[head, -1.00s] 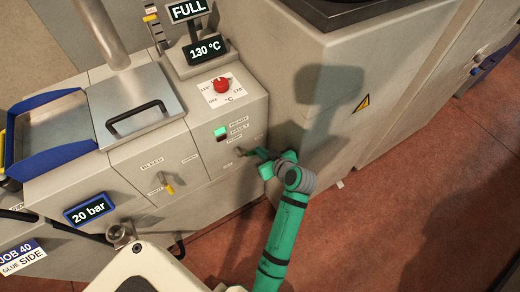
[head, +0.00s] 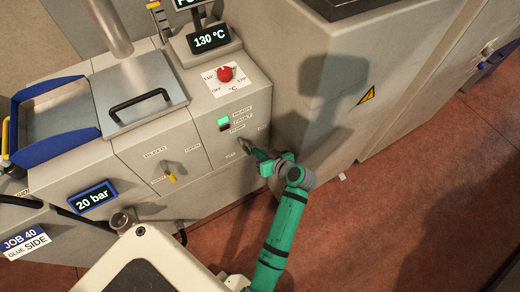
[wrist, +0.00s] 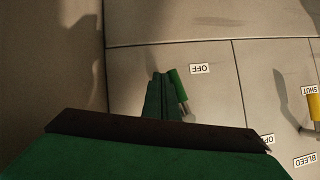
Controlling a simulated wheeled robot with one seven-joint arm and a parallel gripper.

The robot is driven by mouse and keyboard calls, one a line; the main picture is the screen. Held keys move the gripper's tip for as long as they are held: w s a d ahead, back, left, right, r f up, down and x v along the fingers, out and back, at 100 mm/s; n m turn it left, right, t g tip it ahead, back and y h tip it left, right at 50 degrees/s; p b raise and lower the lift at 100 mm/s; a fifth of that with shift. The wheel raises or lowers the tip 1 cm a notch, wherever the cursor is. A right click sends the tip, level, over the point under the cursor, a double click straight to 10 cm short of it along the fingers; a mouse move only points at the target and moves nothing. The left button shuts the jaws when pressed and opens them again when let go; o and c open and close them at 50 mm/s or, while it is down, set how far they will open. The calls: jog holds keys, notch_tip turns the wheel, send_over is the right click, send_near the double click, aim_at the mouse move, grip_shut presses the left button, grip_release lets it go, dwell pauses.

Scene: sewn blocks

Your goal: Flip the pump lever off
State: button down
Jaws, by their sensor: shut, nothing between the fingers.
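The pump lever (head: 244,146) is on the cabinet's front face, below the PUMP label. In the wrist view its green handle (wrist: 178,87) lies close to the OFF label (wrist: 199,69), with its end towards the label's side. My gripper (head: 255,153) is at the lever's right in the head view. In the wrist view the closed dark green fingers (wrist: 159,92) are right beside the handle, with nothing between them. I cannot tell whether they touch it. The lever's base is partly hidden.
The bleed lever (head: 168,175) with a yellow handle is left of the pump panel. A red knob (head: 225,74) and a green light (head: 223,119) are above. A large grey cabinet (head: 310,100) stands close on the right. Open red floor (head: 400,200) lies in front.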

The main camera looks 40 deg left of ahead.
jog(key=shift+s+a+f+m+g, duration=0.2)
jog(key=shift+s+f+m+g, duration=0.1)
jog(key=shift+s+m+g, duration=0.2)
jog(key=shift+y, duration=0.3)
jog(key=v, duration=1)
jog(key=shift+d+r, duration=0.15)
jog(key=shift+d, duration=0.2)
jog(key=s+d+f+m+t+h, duration=0.3)
jog(key=s+d+f+m+t, duration=0.15)
jog(key=f+m, duration=0.2)
jog(key=s+d+f+m+t+h, duration=0.2)
jog(key=s+d+m+t+h, duration=0.25)
jog(key=s+d, duration=0.4)
jog(key=s+d+r+t+h, duration=0.2)
jog(key=s+d+r, duration=0.2)
jog(key=s+r, duration=0.2)
jog(key=s+d+r+t+h, duration=0.2)
jog(key=s+d+r, duration=0.3)
jog(key=r, duration=0.6)
jog(key=shift+s+d+t, duration=0.35)
jog(key=shift+s+t, duration=0.05)
jog(key=shift+s, duration=0.1)
